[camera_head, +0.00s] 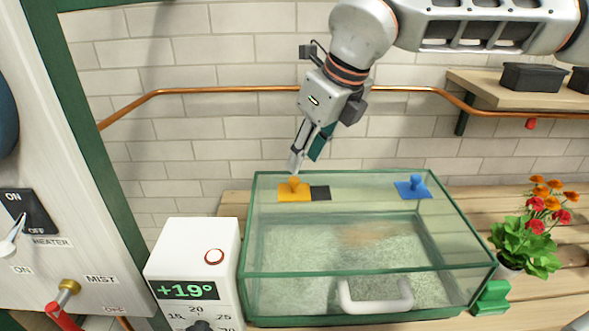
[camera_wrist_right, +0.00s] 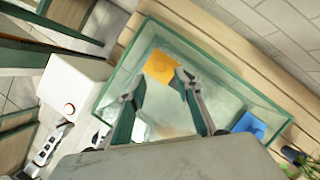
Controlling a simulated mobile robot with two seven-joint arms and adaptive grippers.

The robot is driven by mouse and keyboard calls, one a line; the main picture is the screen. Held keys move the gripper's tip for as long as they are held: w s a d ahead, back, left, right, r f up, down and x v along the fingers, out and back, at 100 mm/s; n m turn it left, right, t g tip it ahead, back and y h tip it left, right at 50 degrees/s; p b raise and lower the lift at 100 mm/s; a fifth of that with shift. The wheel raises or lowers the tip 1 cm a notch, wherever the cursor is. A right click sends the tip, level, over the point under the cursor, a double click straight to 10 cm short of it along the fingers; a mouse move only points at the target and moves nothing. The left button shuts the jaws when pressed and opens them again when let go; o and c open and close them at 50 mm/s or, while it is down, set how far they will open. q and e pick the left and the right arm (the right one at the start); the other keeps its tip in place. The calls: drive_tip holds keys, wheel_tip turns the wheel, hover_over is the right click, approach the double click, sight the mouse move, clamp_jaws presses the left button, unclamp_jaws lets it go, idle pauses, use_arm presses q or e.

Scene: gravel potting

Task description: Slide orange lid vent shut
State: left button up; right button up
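A blue vent (camera_head: 413,189) with a knob sits at the lid's right. The glass tank (camera_head: 370,272) has a white front handle (camera_head: 375,296). A white thermostat box (camera_head: 193,262) stands left, a flower pot (camera_head: 527,245) right. A copper pipe (camera_head: 215,90) runs along the wall.

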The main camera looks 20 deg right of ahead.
sight(295, 179)
drive_tip(key=x, duration=0.6)
clamp_jaws()
